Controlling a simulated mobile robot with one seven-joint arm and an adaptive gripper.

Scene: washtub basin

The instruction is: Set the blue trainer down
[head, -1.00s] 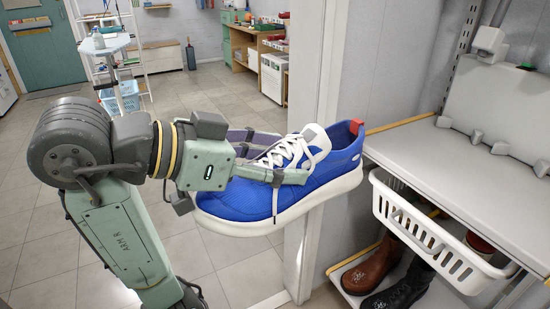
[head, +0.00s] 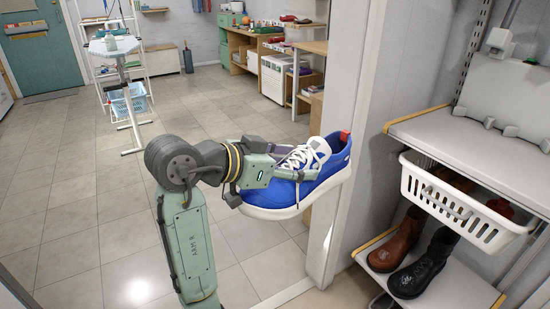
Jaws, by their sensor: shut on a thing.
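The blue trainer (head: 278,194) has a white sole, white laces and a red heel tab. My gripper (head: 309,170) is shut on it, with one finger along its near side and the other partly hidden behind the laces. The trainer is held in the air, roughly level, with its heel to the right, in front of the white door frame as seen from the head. Nothing shows touching its sole.
At right, a grey shelf (head: 420,132) stands above a white basket (head: 470,225). Brown boots (head: 395,245) and black boots (head: 425,268) stand on a lower shelf (head: 455,290). The white door frame (head: 343,110) rises close by. Tiled floor (head: 110,210) is open at left.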

